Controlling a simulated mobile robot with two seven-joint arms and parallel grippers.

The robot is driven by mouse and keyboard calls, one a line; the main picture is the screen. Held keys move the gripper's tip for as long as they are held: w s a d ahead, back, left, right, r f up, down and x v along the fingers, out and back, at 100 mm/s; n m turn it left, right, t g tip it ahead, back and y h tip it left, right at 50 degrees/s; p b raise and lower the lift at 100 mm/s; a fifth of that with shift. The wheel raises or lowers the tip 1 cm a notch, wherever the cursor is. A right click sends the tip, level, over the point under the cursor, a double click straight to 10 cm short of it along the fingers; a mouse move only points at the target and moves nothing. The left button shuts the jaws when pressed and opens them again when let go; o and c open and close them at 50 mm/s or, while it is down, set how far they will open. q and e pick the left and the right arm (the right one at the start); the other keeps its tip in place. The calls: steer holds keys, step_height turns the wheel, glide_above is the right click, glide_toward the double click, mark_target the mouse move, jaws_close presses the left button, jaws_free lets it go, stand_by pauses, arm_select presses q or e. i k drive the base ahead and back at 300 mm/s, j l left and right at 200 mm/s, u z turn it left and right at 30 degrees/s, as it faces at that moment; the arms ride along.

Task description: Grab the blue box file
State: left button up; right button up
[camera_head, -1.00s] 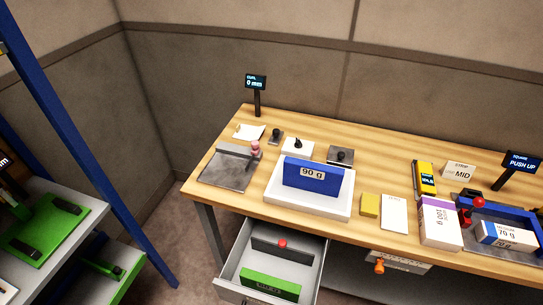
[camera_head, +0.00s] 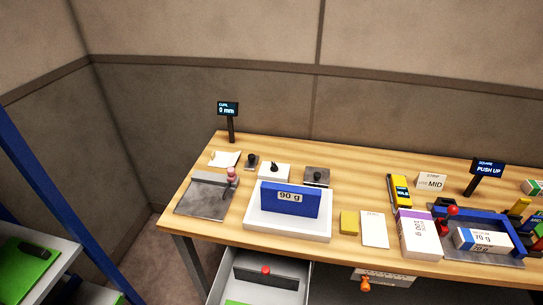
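A blue box file (camera_head: 290,206) with a white "90 g" label stands upright in a white tray (camera_head: 287,234) on the wooden table, left of the table's middle. Neither of my grippers shows in the head view.
On the wooden table (camera_head: 341,172) are a grey metal plate (camera_head: 205,196), a yellow block (camera_head: 349,222), a white pad (camera_head: 374,229), a purple-white ream (camera_head: 418,234) and a blue-framed fixture (camera_head: 486,218). An open drawer (camera_head: 215,288) juts out below the front edge. A shelf stands at left.

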mark_target(276, 198)
steer(key=i+z, duration=0.4)
steer(key=i+j+z, duration=0.15)
steer(key=z, duration=0.2)
steer(key=i+j+z, duration=0.25)
steer(key=z, duration=0.15)
steer(key=i+j+z, duration=0.4)
steer(key=k+l, duration=0.1)
